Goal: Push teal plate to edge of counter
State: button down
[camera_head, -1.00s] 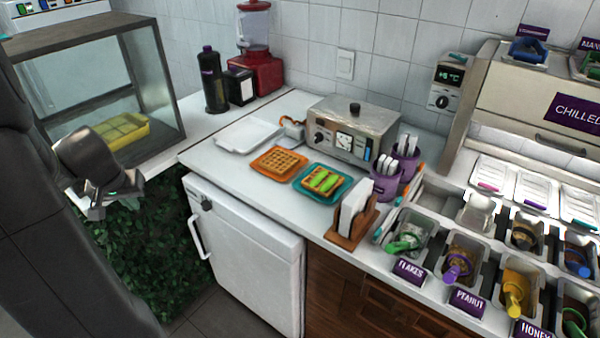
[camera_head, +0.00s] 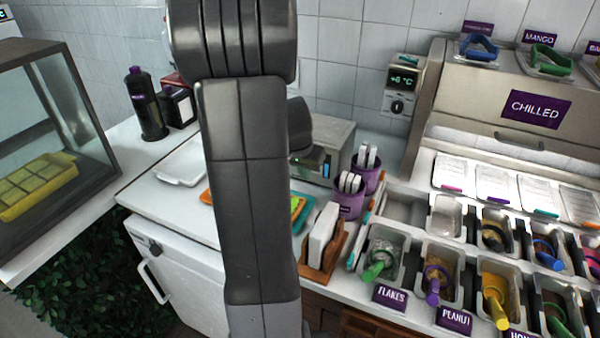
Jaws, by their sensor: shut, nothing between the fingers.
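The teal plate (camera_head: 303,221) lies on the white counter (camera_head: 153,200), mostly hidden behind my arm; only its right part shows, with a bit of the food on it. My arm (camera_head: 248,180) stands upright across the middle of the view. A dark wrist link of mine shows to its right, in front of the steel appliance. My gripper's fingers are hidden behind the arm, so I cannot see whether they touch the plate.
An orange plate (camera_head: 206,197) peeks out left of my arm. A wooden holder with white cards (camera_head: 322,235) stands close to the right of the teal plate. Purple cups (camera_head: 348,197), the steel appliance (camera_head: 338,138) and topping bins stand beyond. A white tray (camera_head: 181,166) lies left.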

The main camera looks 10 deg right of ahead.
aim_at(309, 196)
jog(key=x, duration=0.8)
jog(key=shift+s+d+f, duration=0.1)
jog(key=shift+d+f, duration=0.3)
jog(key=shift+d, duration=0.05)
jog(key=shift+s+a+f+b, duration=0.2)
jog(key=shift+s+a+b, duration=0.2)
jog(key=shift+b, duration=0.15)
jog(key=s+a+b, duration=0.2)
jog(key=s+b, duration=0.1)
jog(key=s+a+b, duration=0.1)
jog(key=s+b, duration=0.1)
jog(key=shift+s+a, duration=0.2)
jog(key=shift+a, duration=0.1)
jog(key=shift+s+a+r, duration=0.2)
jog(key=shift+s+a, duration=0.05)
jog(key=shift+s, duration=0.15)
